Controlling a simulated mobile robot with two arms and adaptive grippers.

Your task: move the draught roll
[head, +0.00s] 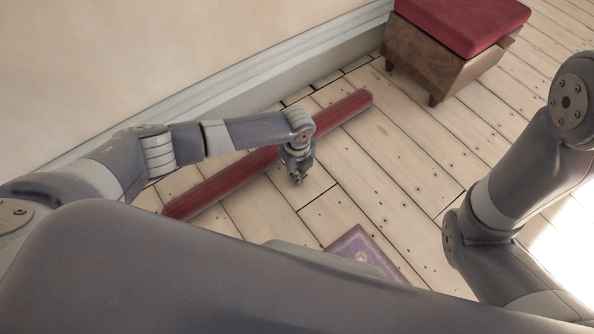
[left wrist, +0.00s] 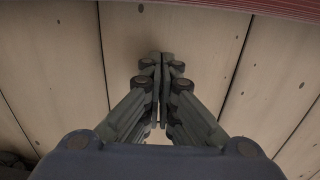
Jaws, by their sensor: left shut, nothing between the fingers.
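The draught roll (head: 345,110) is a long dark red roll lying on the wooden floor in the head view, slanting from lower left to upper right. My left arm crosses in front of its middle and hides part of it. My left gripper (head: 298,178) points down at the floor just on the near side of the roll. It is shut and empty. In the left wrist view the closed fingers of the left gripper (left wrist: 160,60) are over bare boards, and the red roll (left wrist: 270,7) shows along the top right edge, apart from the fingers. My right gripper is out of view.
A wooden footstool with a red cushion (head: 462,22) stands beyond the roll's far end. A purple book-like object (head: 362,250) lies on the floor near my body. The wall's pale baseboard (head: 235,85) runs behind the roll. Floor to the right of the roll is clear.

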